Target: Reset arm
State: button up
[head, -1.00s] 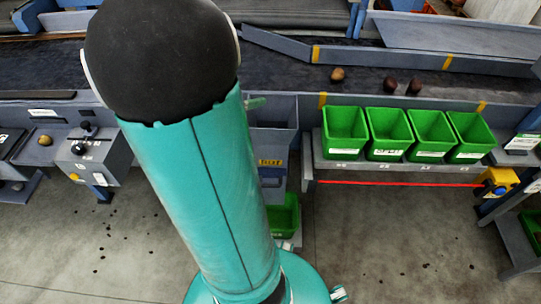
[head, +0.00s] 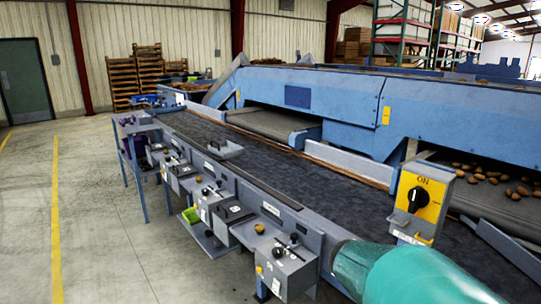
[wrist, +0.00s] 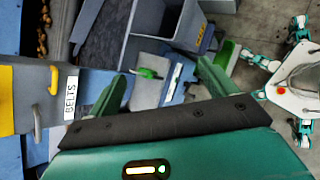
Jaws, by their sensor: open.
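My gripper (wrist: 165,82) shows in the wrist view with its two green fingers spread apart, open, with nothing held between them. Past the fingers is a small bright green piece (wrist: 150,73) on a grey surface; I cannot tell what it is or how far away. In the head view a teal part of my arm (head: 410,275) crosses the bottom right corner, and the gripper is outside that view. My white body (wrist: 297,90) with teal legs shows at the right of the wrist view.
A dark conveyor belt (head: 270,165) runs along the grader. A yellow ON switch box (head: 420,197) stands near my arm. Several grey stations (head: 285,268) line the belt's edge. In the wrist view a BELTS label (wrist: 71,97) is close at left. Open floor (head: 100,220) lies at left.

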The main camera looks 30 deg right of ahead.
jog(key=w+a+r+m+t+y, duration=0.2)
jog(key=a+m+t+y, duration=0.1)
jog(key=a, duration=1.3)
jog(key=w+a+r+m+t+y, duration=0.3)
jog(key=a+t+y, duration=0.3)
jog(key=a, duration=1)
jog(key=shift+r+m, duration=0.15)
jog(key=shift+m, duration=0.25)
